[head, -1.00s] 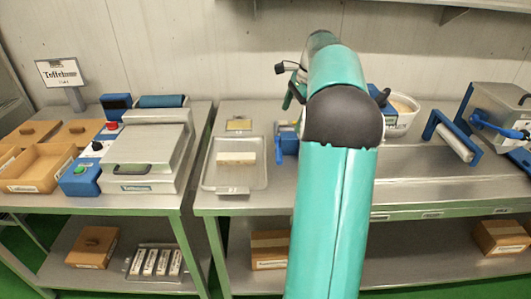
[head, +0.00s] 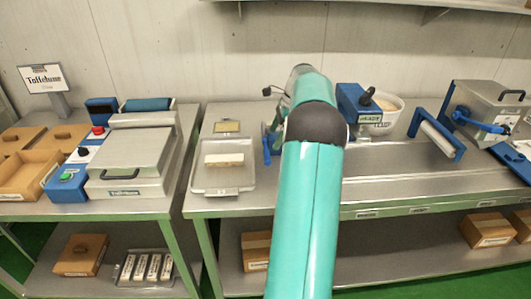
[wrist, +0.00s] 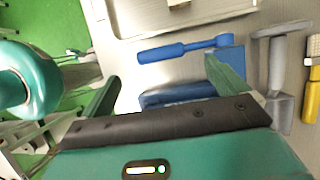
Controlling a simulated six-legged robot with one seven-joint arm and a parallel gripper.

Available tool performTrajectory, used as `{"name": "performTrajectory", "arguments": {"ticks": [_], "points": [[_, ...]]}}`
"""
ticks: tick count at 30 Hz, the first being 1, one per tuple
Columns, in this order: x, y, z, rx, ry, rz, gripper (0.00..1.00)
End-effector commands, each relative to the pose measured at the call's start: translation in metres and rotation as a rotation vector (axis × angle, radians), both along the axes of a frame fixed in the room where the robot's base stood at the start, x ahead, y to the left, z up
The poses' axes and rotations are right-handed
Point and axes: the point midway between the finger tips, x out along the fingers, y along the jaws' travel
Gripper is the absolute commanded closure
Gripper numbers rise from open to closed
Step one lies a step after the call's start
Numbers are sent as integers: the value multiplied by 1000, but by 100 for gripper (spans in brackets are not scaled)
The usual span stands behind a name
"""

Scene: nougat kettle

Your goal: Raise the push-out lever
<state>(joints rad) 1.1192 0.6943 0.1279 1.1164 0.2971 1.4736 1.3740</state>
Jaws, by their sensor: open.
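A blue lever with a long rounded handle (wrist: 165,53) lies over the steel table in the wrist view, beside a metal tray. A blue part (wrist: 180,94) sits just below it, partly hidden by my gripper. In the head view a blue upright handle (head: 267,150) shows just left of my arm; it seems to be the same lever. My gripper (wrist: 162,70) is open, with its two green fingers apart on either side of the blue parts. Nothing is held. Whether a finger touches the lever cannot be told. In the head view my arm hides most of the gripper.
A metal tray (head: 197,182) with a pale bar (head: 224,160) is left of my arm. A blue box with a black knob (head: 357,103), a white tub (head: 394,101) and a blue-framed roller (head: 437,137) stand right. A yellow-handled brush (wrist: 312,100) is close by.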

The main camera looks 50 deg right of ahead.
Motion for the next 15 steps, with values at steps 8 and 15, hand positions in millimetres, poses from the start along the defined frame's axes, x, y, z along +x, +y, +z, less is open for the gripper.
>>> {"name": "performTrajectory", "arguments": {"ticks": [8, 15], "points": [[14, 18, -50, 1, 2, 3, 2], [22, 26, -73, -1, 1, 3, 2]]}}
